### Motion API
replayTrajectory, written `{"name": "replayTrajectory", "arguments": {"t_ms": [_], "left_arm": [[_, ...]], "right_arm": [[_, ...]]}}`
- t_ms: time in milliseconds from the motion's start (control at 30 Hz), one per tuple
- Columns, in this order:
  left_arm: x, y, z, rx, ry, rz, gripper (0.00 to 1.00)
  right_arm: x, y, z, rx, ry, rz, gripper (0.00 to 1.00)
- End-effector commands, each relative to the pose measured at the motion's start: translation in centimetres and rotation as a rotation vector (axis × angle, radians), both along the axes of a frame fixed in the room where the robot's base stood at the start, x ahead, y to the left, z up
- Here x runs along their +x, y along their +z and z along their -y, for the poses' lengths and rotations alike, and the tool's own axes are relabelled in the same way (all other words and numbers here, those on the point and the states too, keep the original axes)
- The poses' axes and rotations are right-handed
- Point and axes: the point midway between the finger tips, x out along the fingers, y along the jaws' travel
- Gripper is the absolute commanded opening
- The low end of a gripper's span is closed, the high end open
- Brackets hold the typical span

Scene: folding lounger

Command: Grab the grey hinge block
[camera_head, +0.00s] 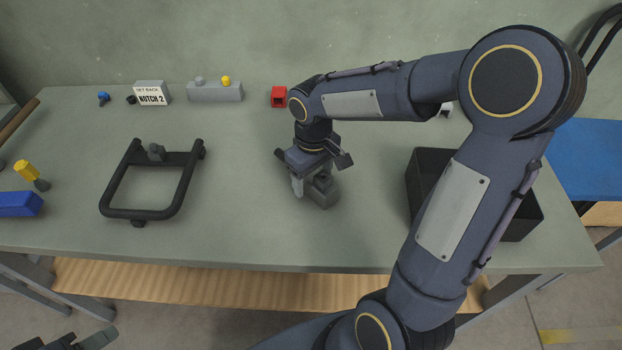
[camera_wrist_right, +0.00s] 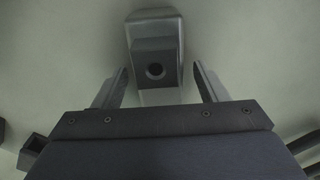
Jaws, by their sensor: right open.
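The grey hinge block (camera_head: 323,192) stands on the bench near its middle, in front of my right arm's wrist. It also shows in the right wrist view (camera_wrist_right: 158,28), with a round hole in its raised part. My right gripper (camera_head: 307,190) is open and points down at the block; its fingers partly hide it in the head view. In the right wrist view the two fingertips (camera_wrist_right: 160,76) lie left and right of the block's near part, with gaps visible. Contact is not visible. My left gripper (camera_head: 80,341) shows only partly at the bottom left edge, away from the block.
A black frame (camera_head: 180,190) lies left of the block. A black bin (camera_head: 421,170) stands right, partly behind my arm. Along the back are a NOTCH 2 sign (camera_head: 151,94), a grey bar (camera_head: 215,93) and a red block (camera_head: 279,97). The bench front is clear.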

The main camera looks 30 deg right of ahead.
Motion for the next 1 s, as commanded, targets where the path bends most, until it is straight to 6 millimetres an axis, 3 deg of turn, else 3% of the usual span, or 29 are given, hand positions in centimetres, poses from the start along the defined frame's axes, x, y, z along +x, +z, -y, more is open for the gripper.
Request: {"name": "replayTrajectory", "arguments": {"t_ms": [167,600,1000], "left_arm": [[0.0,0.0,0.0,0.000,0.000,0.000,0.45],[0.0,0.0,0.0,0.000,0.000,0.000,0.45],[0.0,0.2,0.0,0.000,0.000,0.000,0.45]], "right_arm": [[0.0,0.0,0.0,0.000,-0.001,0.000,0.66],[0.0,0.1,0.0,0.000,-0.001,0.002,0.13],[0.1,1.2,0.0,-0.001,-0.001,0.004,0.13]]}}
